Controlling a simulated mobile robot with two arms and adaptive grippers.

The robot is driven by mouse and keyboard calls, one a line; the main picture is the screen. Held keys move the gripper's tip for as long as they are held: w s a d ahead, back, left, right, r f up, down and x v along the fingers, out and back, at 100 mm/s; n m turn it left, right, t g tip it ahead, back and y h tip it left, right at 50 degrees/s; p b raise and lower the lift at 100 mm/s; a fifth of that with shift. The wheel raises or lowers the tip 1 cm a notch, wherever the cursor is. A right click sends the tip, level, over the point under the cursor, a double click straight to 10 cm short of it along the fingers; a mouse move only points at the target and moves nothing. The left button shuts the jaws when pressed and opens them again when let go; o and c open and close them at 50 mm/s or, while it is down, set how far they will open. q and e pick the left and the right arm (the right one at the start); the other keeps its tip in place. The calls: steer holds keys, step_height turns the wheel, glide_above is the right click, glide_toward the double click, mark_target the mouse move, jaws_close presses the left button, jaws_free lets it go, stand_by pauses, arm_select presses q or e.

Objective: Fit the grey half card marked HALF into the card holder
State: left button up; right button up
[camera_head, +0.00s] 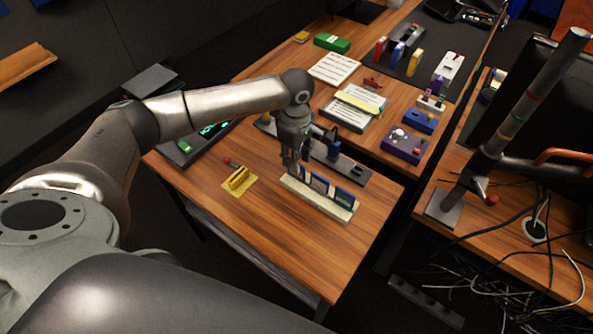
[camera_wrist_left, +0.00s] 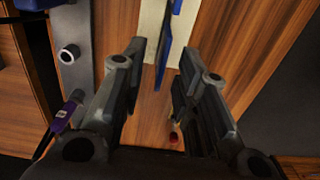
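The cream card holder (camera_head: 310,198) lies on the wooden table as a long narrow rail. Several blue-and-white cards stand upright in it, such as the one near its right end (camera_head: 344,197). My left gripper (camera_head: 291,165) points down at the holder's left end. In the left wrist view its two fingers (camera_wrist_left: 159,55) are apart, with the cream holder (camera_wrist_left: 151,30) and a blue card edge (camera_wrist_left: 165,45) beyond and between the tips. My right gripper is not in view.
A dark grey rail (camera_head: 350,173) lies close behind the holder. A purple box (camera_head: 403,145) and paper pads (camera_head: 334,68) are farther back. The table's front part is clear.

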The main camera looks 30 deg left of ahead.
arm_select(q)
step_height(320, 180, down, 5)
steer(key=shift+s+d+r+p, duration=0.1)
steer(key=shift+p, duration=0.6)
jaws_close()
